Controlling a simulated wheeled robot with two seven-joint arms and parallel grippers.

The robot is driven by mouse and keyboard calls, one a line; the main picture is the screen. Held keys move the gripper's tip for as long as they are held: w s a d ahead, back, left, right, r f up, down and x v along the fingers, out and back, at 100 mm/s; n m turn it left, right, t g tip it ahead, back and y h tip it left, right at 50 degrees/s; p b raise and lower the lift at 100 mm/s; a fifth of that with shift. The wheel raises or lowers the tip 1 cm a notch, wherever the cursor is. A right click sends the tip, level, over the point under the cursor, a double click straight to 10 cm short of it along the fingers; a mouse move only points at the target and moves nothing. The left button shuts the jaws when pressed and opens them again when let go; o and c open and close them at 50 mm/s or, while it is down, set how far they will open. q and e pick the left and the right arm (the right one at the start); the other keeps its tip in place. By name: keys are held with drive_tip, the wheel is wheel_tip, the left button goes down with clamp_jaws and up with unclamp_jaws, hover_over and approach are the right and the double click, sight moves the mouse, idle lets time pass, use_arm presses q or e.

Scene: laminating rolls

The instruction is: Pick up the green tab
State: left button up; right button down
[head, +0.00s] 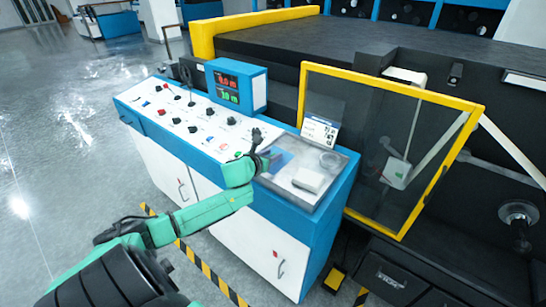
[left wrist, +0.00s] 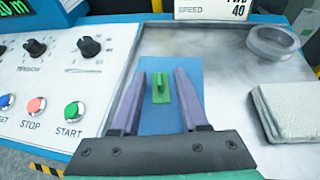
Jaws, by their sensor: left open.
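The green tab (left wrist: 160,90) is small and has a raised ridge. It lies on a blue sheet (left wrist: 160,123) on the grey metal tray in the left wrist view. My left gripper (left wrist: 160,74) is open, with one finger on each side of the tab and a gap on both sides. I cannot tell how high the fingers are above the sheet. In the head view my left gripper (head: 264,150) is over the left part of the tray (head: 331,168), and the tab cannot be made out there. The blue sheet (head: 281,161) shows partly beside the gripper. My right gripper is not in view.
A folded pale cloth (left wrist: 290,108) and a clear ring (left wrist: 272,41) lie right of the sheet. A card reading SPEED 40 (head: 319,132) stands behind. Left is the control panel (head: 190,118) with knobs and buttons. A yellow-framed guard (head: 392,83) stands to the right.

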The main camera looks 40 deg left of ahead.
use_arm(q)
clamp_jaws()
drive_tip(key=shift+r, duration=0.15)
wheel_tip(320, 180, up, 20)
